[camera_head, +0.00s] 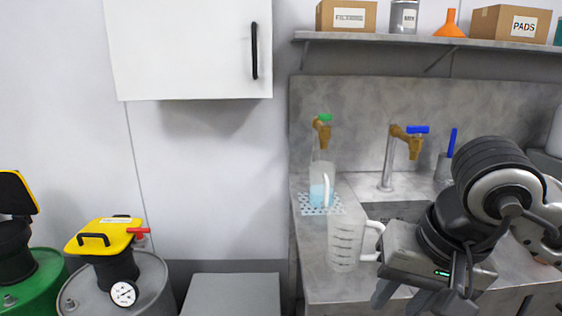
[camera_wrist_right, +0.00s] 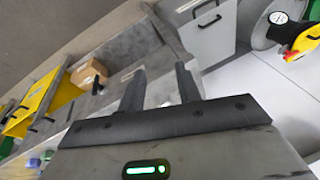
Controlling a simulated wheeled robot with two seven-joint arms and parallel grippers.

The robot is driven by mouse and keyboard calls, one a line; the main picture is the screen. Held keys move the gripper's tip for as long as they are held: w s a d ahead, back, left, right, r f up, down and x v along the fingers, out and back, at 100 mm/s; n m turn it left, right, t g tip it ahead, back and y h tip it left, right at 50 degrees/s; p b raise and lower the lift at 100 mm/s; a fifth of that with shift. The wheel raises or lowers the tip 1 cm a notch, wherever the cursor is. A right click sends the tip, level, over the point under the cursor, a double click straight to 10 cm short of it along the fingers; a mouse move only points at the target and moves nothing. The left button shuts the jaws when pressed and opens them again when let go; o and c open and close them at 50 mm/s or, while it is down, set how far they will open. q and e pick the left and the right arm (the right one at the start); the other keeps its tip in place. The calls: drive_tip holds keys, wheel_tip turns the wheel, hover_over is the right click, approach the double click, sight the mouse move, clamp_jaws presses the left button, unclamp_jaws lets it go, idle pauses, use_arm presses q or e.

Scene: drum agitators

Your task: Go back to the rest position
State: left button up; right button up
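My right gripper (camera_head: 402,300) shows at the lower right of the head view, fingers pointing down over the front of the grey counter (camera_head: 318,268). In the right wrist view my right gripper (camera_wrist_right: 160,72) has its two dark fingers apart with nothing between them. In the head view a clear measuring jug (camera_head: 343,245) with a white handle stands on the counter just left of the gripper. The handle is close to the gripper body; I cannot tell whether they touch. My left gripper is in neither view.
A clear vessel with blue liquid (camera_head: 320,188) stands on a drip mat under a green-handled tap (camera_head: 322,130). A blue-handled tap (camera_head: 400,150) rises behind the sink. Drums (camera_head: 150,285) stand at left. A wall cabinet (camera_head: 185,50) and a loaded shelf (camera_head: 420,41) hang above.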

drive_tip(key=s+a+m+g+y, duration=0.5)
drive_tip(key=s+a+g+y, duration=0.35)
drive_tip(key=a, duration=0.45)
drive_tip(key=a+r+m+t+y, duration=0.25)
drive_tip(key=r+m+y, duration=0.25)
drive_tip(key=m+y, duration=0.45)
drive_tip(key=w+d+f+m+t+y, duration=0.25)
drive_tip(key=w+m+t, duration=0.55)
drive_tip(key=m+t, duration=0.9)
drive_tip(key=w+d+f+m+t+h, duration=0.25)
drive_tip(key=f+m+h, duration=0.3)
drive_tip(key=m, duration=0.45)
drive_tip(key=w+d+f+m+t+h, duration=0.15)
drive_tip(key=d+f+m+h, duration=0.35)
drive_tip(key=m, duration=0.5)
drive_tip(key=s+d+f+m+g+h, duration=0.1)
drive_tip(key=s+f+m+g+h, duration=0.1)
drive_tip(key=f, duration=0.5)
drive_tip(key=s+d+f+m+g+h, duration=0.2)
drive_tip(key=s+f+m+g+h, duration=0.1)
drive_tip(key=s+f+m, duration=0.3)
drive_tip(key=s+d+f+m+g+h, duration=0.2)
drive_tip(key=s+f+m+h, duration=0.1)
drive_tip(key=f+m, duration=0.4)
wheel_tip(320, 180, down, 3)
drive_tip(key=shift+s+f+m+h, duration=0.1)
drive_tip(key=shift+s+m+h, duration=0.25)
drive_tip(key=shift+s+h, duration=0.05)
